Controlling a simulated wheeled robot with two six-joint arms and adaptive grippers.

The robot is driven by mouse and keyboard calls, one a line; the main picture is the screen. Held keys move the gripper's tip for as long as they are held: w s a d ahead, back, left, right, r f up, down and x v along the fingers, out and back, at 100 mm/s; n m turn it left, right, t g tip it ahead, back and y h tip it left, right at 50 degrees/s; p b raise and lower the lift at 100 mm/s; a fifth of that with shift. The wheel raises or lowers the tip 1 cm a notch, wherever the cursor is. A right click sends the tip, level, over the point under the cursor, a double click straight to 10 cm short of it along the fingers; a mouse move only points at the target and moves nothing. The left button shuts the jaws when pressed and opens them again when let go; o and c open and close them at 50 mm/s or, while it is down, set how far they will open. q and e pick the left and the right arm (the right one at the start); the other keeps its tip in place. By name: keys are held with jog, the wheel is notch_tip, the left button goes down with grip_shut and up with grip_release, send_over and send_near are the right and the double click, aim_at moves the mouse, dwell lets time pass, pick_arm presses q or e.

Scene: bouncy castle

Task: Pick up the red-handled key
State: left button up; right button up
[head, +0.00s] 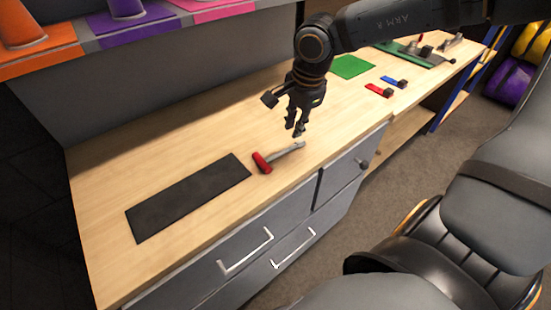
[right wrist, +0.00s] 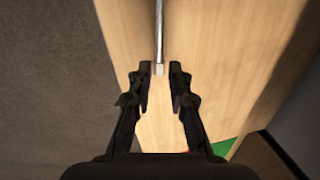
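The red-handled key lies on the wooden workbench (head: 225,125), with its red handle (head: 262,163) at the left and its grey metal shaft (head: 287,150) pointing right in the head view. My right gripper (head: 295,129) hangs fingers-down just above the far end of the shaft. In the right wrist view, the right gripper (right wrist: 160,74) is open and empty, with the tip of the shaft (right wrist: 159,50) just beyond the gap between its fingertips. The red handle is out of that view. My left gripper is not in view.
A black mat (head: 188,196) lies left of the key. A green mat (head: 351,66), a red item (head: 378,90) and a blue item (head: 393,82) lie farther right. The bench's front edge and drawers (head: 245,250) are close to the key.

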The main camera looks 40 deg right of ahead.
aim_at(289, 148)
jog(key=f, duration=0.1)
jog(key=w+f, duration=0.1)
jog(key=f, duration=0.1)
jog(key=shift+f+p, duration=0.1)
jog(key=shift+p, duration=0.25)
jog(key=shift+s+f, duration=0.15)
jog(key=shift+f, duration=0.25)
jog(key=f, duration=0.2)
jog(key=w+f, duration=0.1)
jog(key=f, duration=0.1)
jog(key=shift+f, duration=0.15)
jog(key=shift+s, duration=0.1)
grip_shut()
